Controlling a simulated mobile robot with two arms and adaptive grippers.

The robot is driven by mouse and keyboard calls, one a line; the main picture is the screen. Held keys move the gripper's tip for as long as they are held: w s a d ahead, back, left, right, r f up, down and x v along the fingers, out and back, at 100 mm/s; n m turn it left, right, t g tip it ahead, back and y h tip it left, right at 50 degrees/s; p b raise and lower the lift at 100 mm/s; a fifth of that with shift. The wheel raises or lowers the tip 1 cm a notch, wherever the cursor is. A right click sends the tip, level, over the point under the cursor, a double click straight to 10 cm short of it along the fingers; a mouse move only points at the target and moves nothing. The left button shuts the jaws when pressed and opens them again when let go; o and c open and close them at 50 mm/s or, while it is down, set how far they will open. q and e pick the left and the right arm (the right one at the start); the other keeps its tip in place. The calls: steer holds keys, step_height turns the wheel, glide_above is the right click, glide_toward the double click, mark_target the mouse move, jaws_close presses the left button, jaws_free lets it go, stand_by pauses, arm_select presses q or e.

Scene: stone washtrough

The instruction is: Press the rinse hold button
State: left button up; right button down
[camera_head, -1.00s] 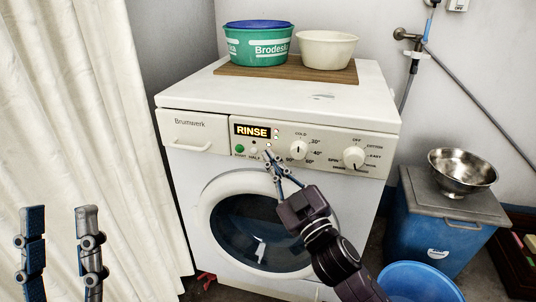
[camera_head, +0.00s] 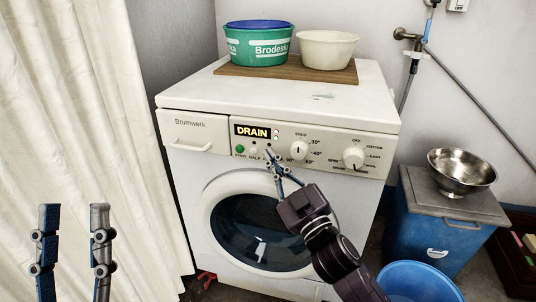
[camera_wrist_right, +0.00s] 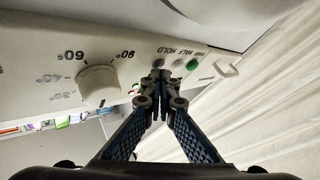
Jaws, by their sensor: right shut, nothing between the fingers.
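The washing machine (camera_head: 185,185) has a front panel whose lit display (camera_head: 253,131) reads DRAIN. Below the display are a green start button (camera_head: 239,149), a pale half button (camera_head: 254,149) and the hold button, largely behind my right fingertips in the head view. My right gripper (camera_head: 268,153) is shut and empty, its tips at the hold button. In the right wrist view the tips (camera_wrist_right: 160,76) are right at the hold button (camera_wrist_right: 158,63); whether they touch it I cannot tell. My left gripper (camera_head: 74,240) is open and empty, in front of the curtain.
Two dials (camera_head: 354,157) sit right of the buttons. A green tub (camera_head: 258,50) and a cream bowl (camera_head: 327,48) stand on a board on top. A blue bin (camera_head: 440,225) with a steel bowl (camera_head: 462,168) is at right. A white curtain (camera_head: 80,110) hangs at left.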

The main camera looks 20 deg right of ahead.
steer(key=shift+s+a, duration=0.15)
steer(key=shift+s, duration=0.1)
arm_select(q)
steer(key=w+f+g, duration=0.2)
steer(key=w+f+y+p, duration=0.1)
steer(key=f, duration=0.1)
steer(key=shift+w+d+g, duration=0.3)
steer(key=shift+w+g, duration=0.1)
arm_select(e)
steer(key=s+a, duration=0.3)
steer(key=s, duration=0.2)
steer(key=shift+a, duration=0.2)
